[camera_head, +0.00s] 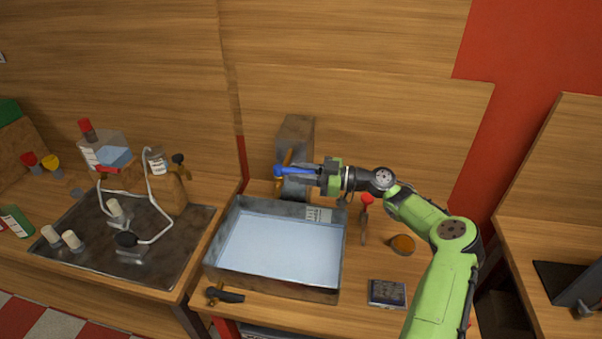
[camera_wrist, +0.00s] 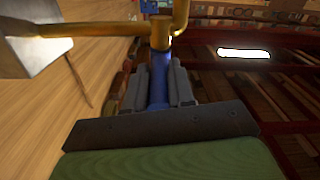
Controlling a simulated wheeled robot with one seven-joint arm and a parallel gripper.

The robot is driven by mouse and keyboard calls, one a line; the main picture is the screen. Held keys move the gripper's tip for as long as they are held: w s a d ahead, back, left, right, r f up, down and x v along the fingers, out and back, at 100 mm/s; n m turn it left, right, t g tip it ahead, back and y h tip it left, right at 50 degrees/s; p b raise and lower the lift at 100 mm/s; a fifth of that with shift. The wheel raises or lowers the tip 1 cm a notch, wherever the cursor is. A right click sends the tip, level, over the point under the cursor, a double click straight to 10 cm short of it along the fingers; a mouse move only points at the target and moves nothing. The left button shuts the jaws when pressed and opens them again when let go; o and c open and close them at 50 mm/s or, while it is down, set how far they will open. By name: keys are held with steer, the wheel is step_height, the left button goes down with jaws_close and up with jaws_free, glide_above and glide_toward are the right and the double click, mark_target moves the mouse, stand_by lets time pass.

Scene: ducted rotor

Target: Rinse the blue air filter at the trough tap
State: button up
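The trough (camera_head: 326,293) is a grey metal basin on the bench, with a pale blue surface inside that looks like water. A brass tap (camera_head: 287,158) stands at its back, against a grey block; its pipe shows in the wrist view (camera_wrist: 180,15). A blue bar (camera_head: 292,170), seemingly the tap's handle, joins the brass in the wrist view (camera_wrist: 158,85). My gripper (camera_head: 312,173) has its fingers closed on both sides of this bar. A flat light-blue piece (camera_head: 114,157) lies on a red item on the left bench; I cannot tell whether it is the air filter.
A red-topped tool (camera_head: 366,203), an orange-brown round dish (camera_head: 403,244) and a small dark box (camera_head: 387,293) lie right of the trough. A black-handled tool (camera_head: 224,295) lies at its front. A dark tray (camera_head: 110,255) with white cylinders and a hose is on the left bench.

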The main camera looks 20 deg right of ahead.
jaws_close()
steer(key=t+b, duration=0.1)
steer(key=b, duration=0.1)
steer(key=m+t+h+b, duration=0.1)
steer(key=b, duration=0.1)
steer(key=shift+s+a+f+h, duration=0.25)
steer(key=shift+s+a+h, duration=0.05)
steer(key=shift+s, duration=0.1)
steer(key=b, duration=0.1)
steer(key=m+t+h+b, duration=0.1)
steer(key=m+b, duration=0.1)
steer(key=shift+s+a+r+t+h, duration=0.25)
steer(key=shift+r+t+h, duration=0.05)
steer(key=shift+t+h, duration=0.1)
steer(key=o, duration=0.7)
jaws_free()
steer(key=shift+c, duration=0.2)
steer(key=v, duration=1.5)
steer(key=shift+s+d, duration=0.2)
steer(key=shift+s, duration=0.1)
